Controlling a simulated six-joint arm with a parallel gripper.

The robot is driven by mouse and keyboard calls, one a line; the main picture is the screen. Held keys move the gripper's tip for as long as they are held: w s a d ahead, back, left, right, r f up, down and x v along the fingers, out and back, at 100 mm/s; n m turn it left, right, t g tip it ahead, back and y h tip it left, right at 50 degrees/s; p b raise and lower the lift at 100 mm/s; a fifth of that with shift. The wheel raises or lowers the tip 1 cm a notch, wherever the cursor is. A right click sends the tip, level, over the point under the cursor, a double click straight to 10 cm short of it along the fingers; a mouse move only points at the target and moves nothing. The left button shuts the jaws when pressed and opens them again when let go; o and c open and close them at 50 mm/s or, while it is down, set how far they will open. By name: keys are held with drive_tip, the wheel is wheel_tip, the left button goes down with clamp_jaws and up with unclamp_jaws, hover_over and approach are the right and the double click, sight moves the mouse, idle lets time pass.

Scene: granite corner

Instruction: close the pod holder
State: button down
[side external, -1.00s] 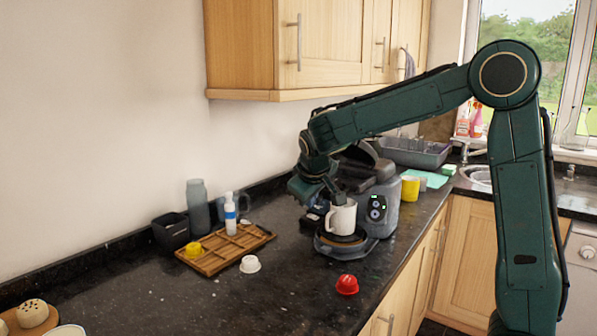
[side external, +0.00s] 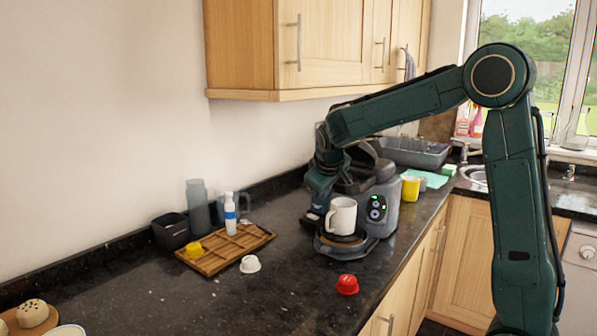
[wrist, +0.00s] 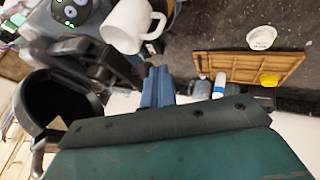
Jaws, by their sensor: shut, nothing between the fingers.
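The coffee machine (side external: 382,200) is grey with a dark top and a lit button panel. A white mug (side external: 342,215) stands upright on its round drip base; it also shows in the wrist view (wrist: 127,24). My gripper (side external: 314,215) points down just left of the mug, close to the machine's front. In the wrist view my gripper's blue fingers (wrist: 157,78) are together with nothing between them, beside a dark machine part (wrist: 90,62). I cannot tell for sure which dark part is the pod holder, and my wrist covers much of the machine's head.
A wooden tray (side external: 212,262) holds a yellow pod (side external: 194,250) and a white-blue bottle (side external: 230,214). A white pod (side external: 250,264) and a red pod (side external: 347,284) sit on the dark counter. A yellow cup (side external: 410,188) stands behind the machine. The front counter is mostly clear.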

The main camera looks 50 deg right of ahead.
drive_tip(key=shift+d, duration=1.5)
drive_tip(key=shift+s, duration=0.1)
drive_tip(key=s+a+r, duration=0.3)
drive_tip(key=a+r, duration=0.5)
drive_tip(key=a, duration=0.1)
drive_tip(key=shift+s, duration=0.3)
drive_tip(key=shift+a, duration=0.1)
